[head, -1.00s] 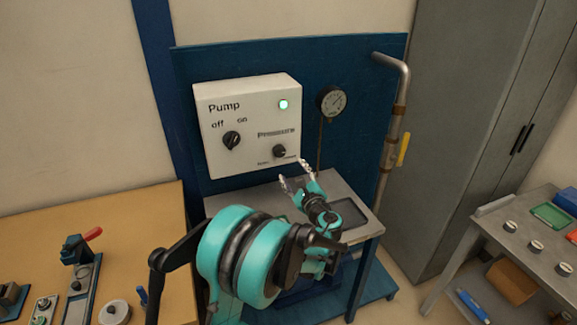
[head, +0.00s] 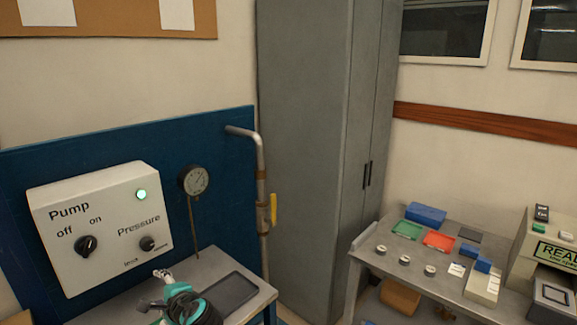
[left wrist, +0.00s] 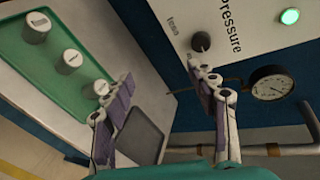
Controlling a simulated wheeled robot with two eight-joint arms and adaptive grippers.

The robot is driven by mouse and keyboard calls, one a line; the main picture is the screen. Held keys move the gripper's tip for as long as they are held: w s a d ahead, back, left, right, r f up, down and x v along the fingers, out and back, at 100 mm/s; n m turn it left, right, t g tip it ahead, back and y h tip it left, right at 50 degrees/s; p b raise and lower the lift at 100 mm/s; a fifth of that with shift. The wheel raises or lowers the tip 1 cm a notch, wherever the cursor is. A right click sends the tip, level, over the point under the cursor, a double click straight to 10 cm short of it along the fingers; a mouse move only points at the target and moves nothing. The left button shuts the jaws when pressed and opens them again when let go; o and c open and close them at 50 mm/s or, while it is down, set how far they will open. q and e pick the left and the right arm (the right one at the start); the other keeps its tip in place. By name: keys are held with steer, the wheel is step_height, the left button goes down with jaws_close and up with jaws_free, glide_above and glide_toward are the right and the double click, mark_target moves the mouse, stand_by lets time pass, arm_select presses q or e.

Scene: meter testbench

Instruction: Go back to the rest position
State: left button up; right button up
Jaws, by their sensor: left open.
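My left gripper (head: 163,288) is at the bottom of the head view, above the grey bench and below the pump panel (head: 100,228). In the left wrist view its two fingers (left wrist: 158,90) are spread apart with nothing between them. The panel's pressure knob (head: 148,243) also shows in the left wrist view (left wrist: 201,41), just beyond the right finger and apart from it, as far as I can tell. The green lamp (head: 141,195) is lit. The pump switch (head: 86,246) sits at the panel's left. My right gripper is in neither view.
A round gauge (head: 195,180) and a pipe with a yellow handle (head: 273,210) stand right of the panel. A dark tray (head: 231,290) lies on the bench. A grey cabinet (head: 312,130) stands behind. A side table (head: 400,270) at right holds coloured trays and small weights.

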arm_select(q)
steer(key=s+d+f+n+g+h, duration=0.1)
steer(key=s+d+f+n+h, duration=0.2)
steer(key=s+d+n+h, duration=0.2)
steer(key=s+d+f+n+g+h, duration=0.1)
steer(key=s+d+f+n+h, duration=0.3)
steer(key=s+d+n, duration=0.3)
steer(key=s+d+h, duration=0.1)
steer(key=s+d, duration=0.3)
steer(key=s, duration=0.6)
steer(key=shift+d+f, duration=0.2)
steer(key=shift+d, duration=0.15)
